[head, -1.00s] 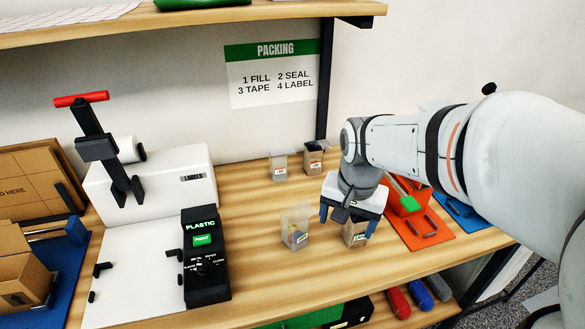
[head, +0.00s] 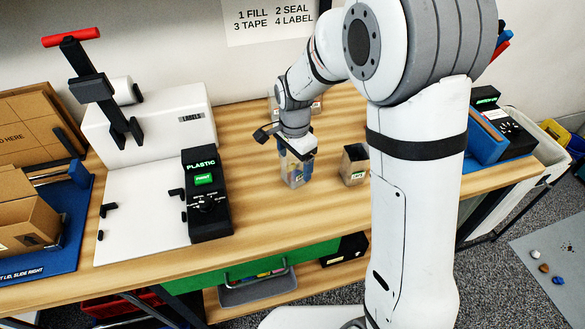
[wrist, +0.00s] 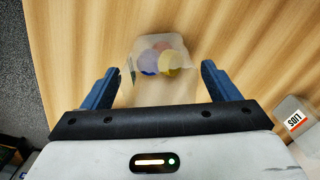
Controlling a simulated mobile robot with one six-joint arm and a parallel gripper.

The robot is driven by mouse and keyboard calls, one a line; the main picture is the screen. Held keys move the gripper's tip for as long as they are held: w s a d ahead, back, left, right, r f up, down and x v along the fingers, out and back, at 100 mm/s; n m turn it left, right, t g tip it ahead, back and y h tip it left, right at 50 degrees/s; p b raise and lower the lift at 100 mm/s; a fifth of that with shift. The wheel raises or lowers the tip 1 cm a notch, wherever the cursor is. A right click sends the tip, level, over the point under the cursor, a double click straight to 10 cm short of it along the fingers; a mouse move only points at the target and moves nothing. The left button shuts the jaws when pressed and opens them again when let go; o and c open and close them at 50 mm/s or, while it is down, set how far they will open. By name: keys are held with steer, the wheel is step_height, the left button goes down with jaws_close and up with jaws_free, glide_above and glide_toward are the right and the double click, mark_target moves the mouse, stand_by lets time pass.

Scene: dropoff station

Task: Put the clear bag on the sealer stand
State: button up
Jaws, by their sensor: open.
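The clear bag (head: 294,174) stands upright on the wooden bench with coloured pieces low inside. My gripper (head: 297,152) is right over it and partly hides its top. In the wrist view the clear bag (wrist: 160,55) lies between and just beyond the open fingers of my gripper (wrist: 161,69), with blue, red and yellow pieces inside. I see no finger closed on it. A white machine with a red-handled lever (head: 95,88), a flat white base (head: 140,225) and a black panel reading PLASTIC (head: 206,195) stands at the left; it looks like the sealer stand.
An open brown bag (head: 355,166) stands just right of the clear bag. Cartons (head: 25,225) on a blue mat are at far left. Another labelled bag (wrist: 295,122) shows at the wrist view's right edge. Bench between panel and clear bag is free.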

steer(key=shift+f, duration=1.35)
steer(key=shift+c, duration=0.4)
steer(key=shift+r, duration=0.1)
steer(key=c, duration=1.1)
